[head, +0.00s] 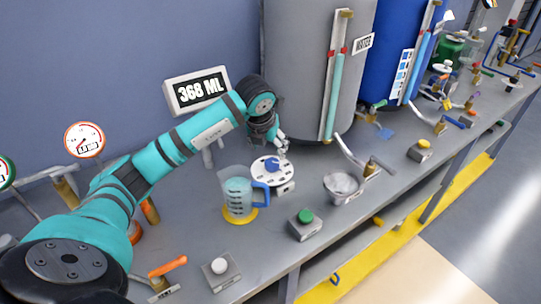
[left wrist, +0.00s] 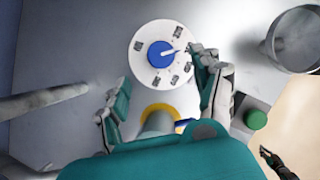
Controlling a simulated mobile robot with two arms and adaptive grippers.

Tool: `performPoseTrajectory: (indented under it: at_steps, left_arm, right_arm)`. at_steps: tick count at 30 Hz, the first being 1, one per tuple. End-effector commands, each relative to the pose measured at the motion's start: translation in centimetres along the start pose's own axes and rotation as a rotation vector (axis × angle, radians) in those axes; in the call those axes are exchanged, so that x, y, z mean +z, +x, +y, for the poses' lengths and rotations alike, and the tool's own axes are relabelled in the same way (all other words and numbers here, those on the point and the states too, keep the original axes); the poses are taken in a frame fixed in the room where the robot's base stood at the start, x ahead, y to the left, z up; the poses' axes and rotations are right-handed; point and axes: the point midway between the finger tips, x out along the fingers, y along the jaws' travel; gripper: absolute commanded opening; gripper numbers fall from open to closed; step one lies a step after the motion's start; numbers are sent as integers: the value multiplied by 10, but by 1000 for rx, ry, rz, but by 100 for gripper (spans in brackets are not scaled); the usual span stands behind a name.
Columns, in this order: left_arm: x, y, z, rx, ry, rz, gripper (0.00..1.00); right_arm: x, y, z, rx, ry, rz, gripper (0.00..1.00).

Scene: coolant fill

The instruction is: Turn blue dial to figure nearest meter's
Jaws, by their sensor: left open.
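The meter (head: 198,91) at the back wall reads 368 ML. The blue dial (head: 272,165) sits on a round white plate with dark figures around it, on the bench. In the left wrist view the blue dial (left wrist: 160,54) has a pale pointer aimed to the right and slightly up. The figures are too small to read surely. My left gripper (head: 281,147) is open just above and behind the dial. In the left wrist view its fingers (left wrist: 160,76) are apart, with the dial beyond and between them, apparently not touched.
A measuring jug (head: 238,193) with a blue handle stands on a yellow disc in front of the dial. A metal funnel cup (head: 342,187), a green button box (head: 305,222) and a grey tank (head: 305,60) stand nearby. A white button box (head: 221,272) is near the front edge.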

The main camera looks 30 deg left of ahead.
Motion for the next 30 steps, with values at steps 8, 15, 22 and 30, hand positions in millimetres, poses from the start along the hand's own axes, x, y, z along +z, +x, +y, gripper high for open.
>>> performPoseTrajectory:
  at_steps: [8, 15, 22, 30]
  left_arm:
    - [0, -33, 0, 0, 0, -1, 67]
    - [0, -36, 0, 0, 0, 0, 67]
    - [0, -36, 0, 0, 0, 0, 67]
    - [0, -35, 0, -1, 0, 1, 67]
  right_arm:
    - [0, 0, -1, -1, 0, 0, 0]
    - [0, 0, -1, -1, 0, 0, 0]
    - [0, 0, -1, -1, 0, 0, 0]
    - [-4, 0, -3, -4, 2, 6, 0]
